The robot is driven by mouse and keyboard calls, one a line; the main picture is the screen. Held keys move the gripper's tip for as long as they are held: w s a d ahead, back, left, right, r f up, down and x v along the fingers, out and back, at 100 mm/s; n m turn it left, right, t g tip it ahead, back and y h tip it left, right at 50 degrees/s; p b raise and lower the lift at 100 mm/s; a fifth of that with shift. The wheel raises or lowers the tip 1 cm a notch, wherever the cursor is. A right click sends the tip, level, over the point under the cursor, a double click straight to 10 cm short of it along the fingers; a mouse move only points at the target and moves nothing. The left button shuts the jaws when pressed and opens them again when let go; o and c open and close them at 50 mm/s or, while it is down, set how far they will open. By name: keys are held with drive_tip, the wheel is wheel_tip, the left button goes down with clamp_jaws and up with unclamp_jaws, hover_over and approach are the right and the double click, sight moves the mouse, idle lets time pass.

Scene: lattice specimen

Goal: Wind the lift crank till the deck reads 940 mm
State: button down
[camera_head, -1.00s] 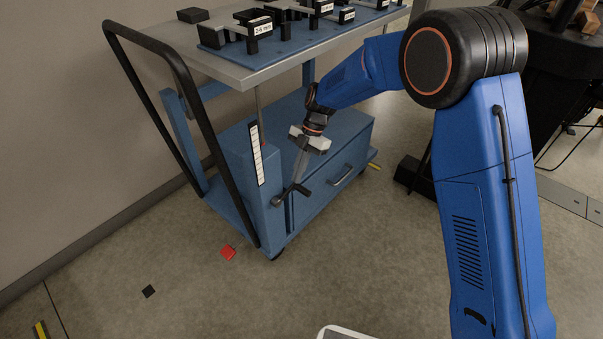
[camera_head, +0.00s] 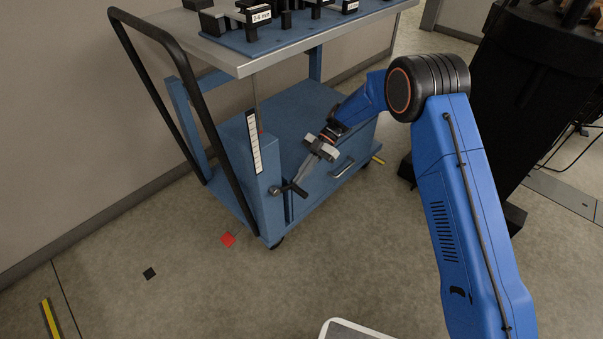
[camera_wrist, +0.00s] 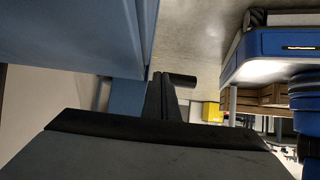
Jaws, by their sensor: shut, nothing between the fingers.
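The lift crank (camera_head: 276,190) sticks out from the front of the blue column on the trolley, with a dark handle at its right end. My gripper (camera_head: 299,181) is shut and empty, its fingertips right beside the handle end; I cannot tell whether they touch. In the wrist view the shut fingers (camera_wrist: 157,88) point away beside the dark crank handle (camera_wrist: 180,79). The deck (camera_head: 228,60) is the trolley's grey top. A white scale (camera_head: 254,142) stands on the column with a small red mark beside it; its figures are too small to read.
Black blocks with labels stand on a blue plate (camera_head: 262,42) on the deck. A drawer handle (camera_head: 343,169) sits right of the crank. A black push bar (camera_head: 183,85) curves at the left.

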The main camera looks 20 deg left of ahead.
drive_tip(key=shift+f+g, duration=0.3)
drive_tip(key=shift+r, duration=0.15)
idle(0.3)
